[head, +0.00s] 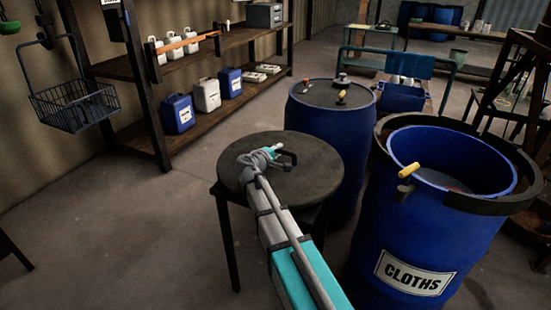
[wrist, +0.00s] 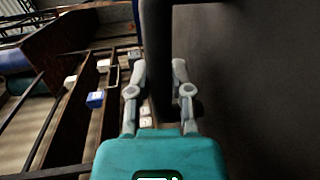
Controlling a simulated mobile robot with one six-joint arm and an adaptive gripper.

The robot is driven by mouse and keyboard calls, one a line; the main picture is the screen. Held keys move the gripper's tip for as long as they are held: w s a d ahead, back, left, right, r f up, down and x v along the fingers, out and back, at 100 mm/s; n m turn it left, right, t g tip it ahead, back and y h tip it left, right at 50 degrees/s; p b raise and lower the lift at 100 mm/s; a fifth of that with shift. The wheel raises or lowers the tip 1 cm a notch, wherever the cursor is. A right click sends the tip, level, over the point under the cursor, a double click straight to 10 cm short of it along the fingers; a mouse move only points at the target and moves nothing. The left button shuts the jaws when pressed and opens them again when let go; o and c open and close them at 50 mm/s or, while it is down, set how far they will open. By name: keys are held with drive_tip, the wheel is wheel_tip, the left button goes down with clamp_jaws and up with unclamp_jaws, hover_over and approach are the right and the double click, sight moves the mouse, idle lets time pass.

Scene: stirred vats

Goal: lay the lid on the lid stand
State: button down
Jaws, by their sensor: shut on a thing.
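The lid (head: 316,172) is a dark round disc with a black bar handle (head: 291,156) on top. It lies level over the dark-legged lid stand (head: 228,245) in the head view. It covers most of the stand's top, and I cannot tell whether it touches or hovers just above it. My gripper (head: 272,156) is shut on the handle. In the wrist view its two grey fingers (wrist: 161,82) are on either side of the dark handle (wrist: 157,45), and the lid's dark face (wrist: 245,90) fills the right side.
An open blue vat (head: 405,235) labelled CLOTHS, with a dark collar and yellow handle, stands right of the stand. A closed blue drum (head: 335,135) stands behind it. Shelves (head: 200,120) with jugs line the left wall, beside a wire basket (head: 75,108).

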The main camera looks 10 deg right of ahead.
drive_tip(key=shift+f+b, duration=0.35)
drive_tip(key=shift+f, duration=0.2)
drive_tip(key=c, duration=0.5)
unclamp_jaws()
drive_tip(key=shift+f, duration=0.1)
drive_tip(key=shift+c, duration=0.2)
drive_tip(key=shift+s+a+r, duration=0.25)
drive_tip(key=shift+s+a, duration=0.1)
drive_tip(key=shift+s, duration=0.1)
drive_tip(key=p+v, duration=0.2)
drive_tip(key=v, duration=0.7)
drive_tip(key=shift+s+a+r, duration=0.1)
drive_tip(key=shift+s+a, duration=0.1)
drive_tip(key=shift+a, duration=0.05)
drive_tip(key=shift+s+a+r, duration=0.1)
drive_tip(key=shift+s+a, duration=0.35)
